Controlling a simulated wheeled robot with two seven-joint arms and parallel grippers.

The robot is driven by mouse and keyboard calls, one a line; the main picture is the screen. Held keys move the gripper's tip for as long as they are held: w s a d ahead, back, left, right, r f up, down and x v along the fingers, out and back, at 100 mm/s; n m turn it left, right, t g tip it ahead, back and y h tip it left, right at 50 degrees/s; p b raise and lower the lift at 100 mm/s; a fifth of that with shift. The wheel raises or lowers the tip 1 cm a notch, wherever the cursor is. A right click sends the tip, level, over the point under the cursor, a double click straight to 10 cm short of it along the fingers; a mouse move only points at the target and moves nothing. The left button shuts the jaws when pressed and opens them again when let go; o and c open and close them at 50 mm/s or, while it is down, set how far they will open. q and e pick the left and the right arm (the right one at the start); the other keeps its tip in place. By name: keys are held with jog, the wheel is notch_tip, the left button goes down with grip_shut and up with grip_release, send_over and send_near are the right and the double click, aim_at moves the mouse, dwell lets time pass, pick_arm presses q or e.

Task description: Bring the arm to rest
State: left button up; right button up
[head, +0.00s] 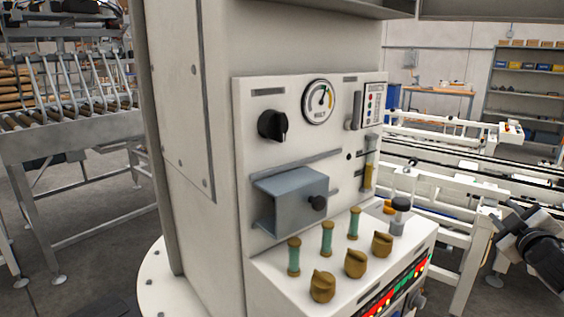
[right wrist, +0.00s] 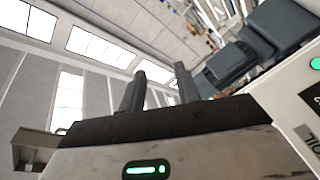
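My right gripper (head: 502,224) is at the right edge of the head view, in the air to the right of the control column (head: 215,130). It is apart from the column. In the right wrist view its two dark fingers (right wrist: 160,72) stand apart with nothing between them, so it is open and empty. Behind them that view shows a pale wall and bright windows. My left gripper is not in the head view.
The column's panel carries a dark knob (head: 272,125), a gauge (head: 318,101), a grey box (head: 290,198) and several brass knobs. White conveyor rails (head: 440,133) run behind, at right. A roller conveyor (head: 70,115) stands at left. Shelves (head: 525,85) are at the back right.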

jog(key=s+a+f+m+g+y, duration=0.15)
jog(key=s+a+f, duration=0.35)
jog(key=a+f, duration=0.55)
jog(key=s+a+f+g+y, duration=0.35)
jog(key=a+f, duration=0.55)
jog(key=f, duration=0.3)
jog(key=s+a+f+m+y, duration=0.1)
jog(key=s+a+f+y, duration=0.1)
jog(key=s+a, duration=0.7)
jog(key=s+a+f+m+g+y, duration=0.1)
jog(key=s+a+f+m, duration=0.1)
jog(key=s+a, duration=0.7)
jog(key=a+f, duration=0.1)
jog(key=a, duration=0.1)
jog(key=shift+s+a+g+y, duration=0.3)
jog(key=shift+s+a+y, duration=0.05)
jog(key=shift+a+y, duration=0.05)
jog(key=shift+f, duration=0.1)
